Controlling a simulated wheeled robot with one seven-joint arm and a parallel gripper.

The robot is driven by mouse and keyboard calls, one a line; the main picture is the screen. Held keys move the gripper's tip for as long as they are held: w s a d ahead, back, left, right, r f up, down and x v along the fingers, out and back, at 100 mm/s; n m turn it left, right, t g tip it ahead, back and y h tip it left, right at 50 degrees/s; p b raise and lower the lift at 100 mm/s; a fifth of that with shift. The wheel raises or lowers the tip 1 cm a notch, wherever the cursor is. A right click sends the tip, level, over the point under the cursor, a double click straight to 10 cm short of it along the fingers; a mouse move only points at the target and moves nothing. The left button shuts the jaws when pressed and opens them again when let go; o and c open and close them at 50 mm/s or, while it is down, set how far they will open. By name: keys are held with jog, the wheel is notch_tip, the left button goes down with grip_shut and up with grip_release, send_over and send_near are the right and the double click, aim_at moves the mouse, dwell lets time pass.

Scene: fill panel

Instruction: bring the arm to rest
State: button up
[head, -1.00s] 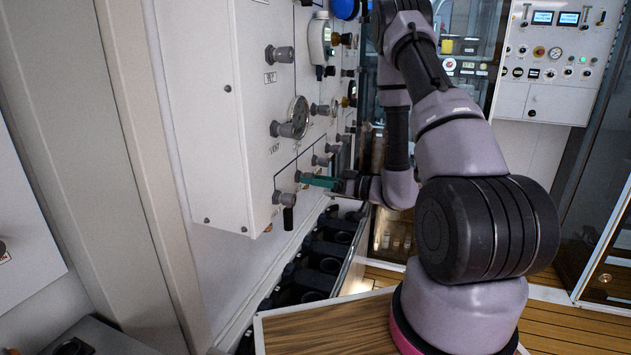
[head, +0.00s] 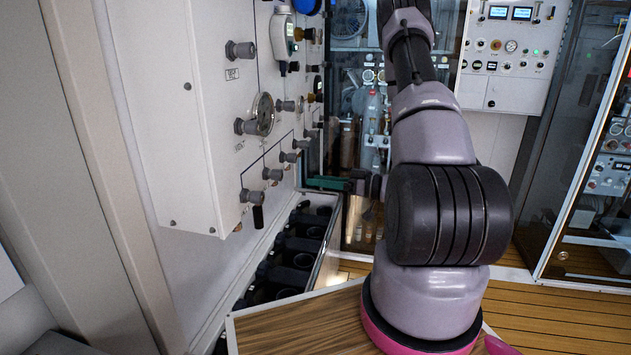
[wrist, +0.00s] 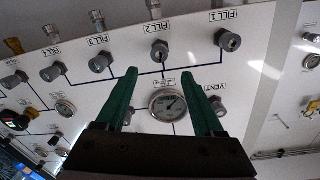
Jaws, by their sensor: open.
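My gripper (head: 310,183) shows teal fingers in the head view, just right of the fill panel (head: 165,110). The arm behind it stands upright and partly hides the wrist. In the wrist view my gripper (wrist: 160,74) is open, its two green fingers apart with nothing between them. The panel fills that view upside down, with a round gauge (wrist: 168,106) seen between the fingers. The FILL 2 knob (wrist: 159,51) lies just beyond the fingertips, and the VENT knob (wrist: 217,108) is beside the right finger. No finger visibly grips a knob.
Below the panel is a rack of dark round holders (head: 302,262). A wooden top (head: 290,325) stands beside my base. Glass-fronted cabinets and a control box (head: 508,55) are behind. Some plank floor (head: 545,310) shows clear at the right.

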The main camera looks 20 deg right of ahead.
jog(key=s+a+r+n+g+h, duration=0.2)
jog(key=s+a+r+n+g, duration=0.5)
jog(key=n, duration=1)
jog(key=s+a+r+n+g+h, duration=0.15)
jog(key=s+r+n+g, duration=0.5)
jog(key=n, duration=1.05)
jog(key=s+d+r+n+t+h, duration=0.1)
jog(key=r+n+t+h, duration=0.3)
jog(key=n, duration=0.9)
jog(key=s+d+r+n+t+h, duration=0.2)
jog(key=d+r+n+t+h, duration=0.2)
jog(key=r+n, duration=0.6)
jog(key=n+t, duration=0.2)
jog(key=n, duration=0.1)
jog(key=shift+s+r+h, duration=0.2)
jog(key=shift+h, duration=0.15)
